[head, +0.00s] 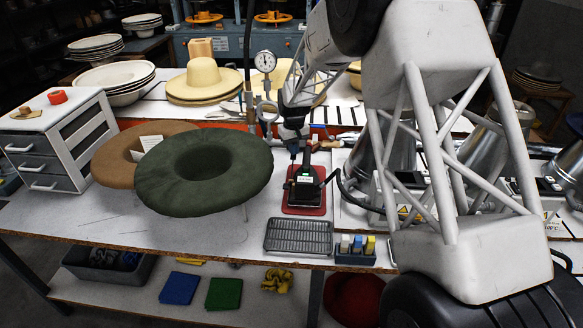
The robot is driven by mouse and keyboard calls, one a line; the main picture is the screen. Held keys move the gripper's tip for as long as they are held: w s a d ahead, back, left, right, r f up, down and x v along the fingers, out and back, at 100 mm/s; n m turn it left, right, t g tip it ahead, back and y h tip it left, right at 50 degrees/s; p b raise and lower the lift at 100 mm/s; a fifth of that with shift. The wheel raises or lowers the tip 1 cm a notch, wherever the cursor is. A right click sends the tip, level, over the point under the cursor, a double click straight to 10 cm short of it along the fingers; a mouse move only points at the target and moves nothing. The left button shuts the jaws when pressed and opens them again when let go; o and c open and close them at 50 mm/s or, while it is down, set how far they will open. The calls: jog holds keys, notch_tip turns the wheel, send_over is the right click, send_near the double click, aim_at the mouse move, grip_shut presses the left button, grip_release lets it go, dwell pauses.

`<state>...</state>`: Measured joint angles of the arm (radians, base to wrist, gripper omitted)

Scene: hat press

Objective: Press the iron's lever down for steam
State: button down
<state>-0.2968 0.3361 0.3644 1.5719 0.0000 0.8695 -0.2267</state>
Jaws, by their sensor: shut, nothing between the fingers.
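The black iron (306,196) stands on a red mat (291,210) near the middle of the bench, in the head view. A small light label shows on its body. A thin dark arm, which looks like the lever (330,178), sticks out at the iron's right side and slants up. My gripper (294,156) comes down from above, just behind and to the left of the iron's top. Its fingers are small and dark, and they look shut and empty. I cannot tell whether they touch the iron.
A green felt hat form (203,170) and a brown one (116,160) stand left of the iron. A metal grate (298,237) and a small bin of colored blocks (355,250) lie in front. A pressure gauge (266,61) stands behind. Metal steam cones (395,140) stand to the right.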

jog(key=shift+f, duration=1)
dwell(0.5)
jog(key=shift+r, duration=3.5)
